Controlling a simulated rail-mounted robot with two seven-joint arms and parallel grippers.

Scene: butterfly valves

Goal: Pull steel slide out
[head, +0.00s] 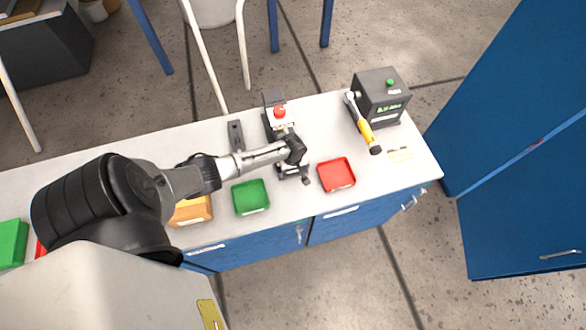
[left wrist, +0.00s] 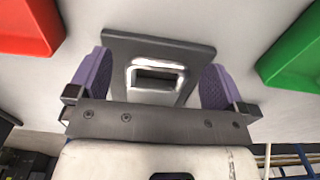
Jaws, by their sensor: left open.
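The steel slide (left wrist: 157,77) shows in the left wrist view as a shiny rectangular loop on a dark grey plate (left wrist: 185,50). My left gripper (left wrist: 156,82) is open, with one purple finger on each side of the plate and the loop between them. I see no clear contact between the fingers and the loop. In the head view my left gripper (head: 293,167) is over the bench between the green and red trays, and it largely hides the slide there. My right gripper is not in view.
On the bench (head: 110,160) stand a green tray (head: 250,197), a red tray (head: 337,175) and a fixture with a red button (head: 280,112). A dark box (head: 380,97) and a yellow-handled tool (head: 366,133) are at the right. A blue cabinet (head: 510,160) stands beyond.

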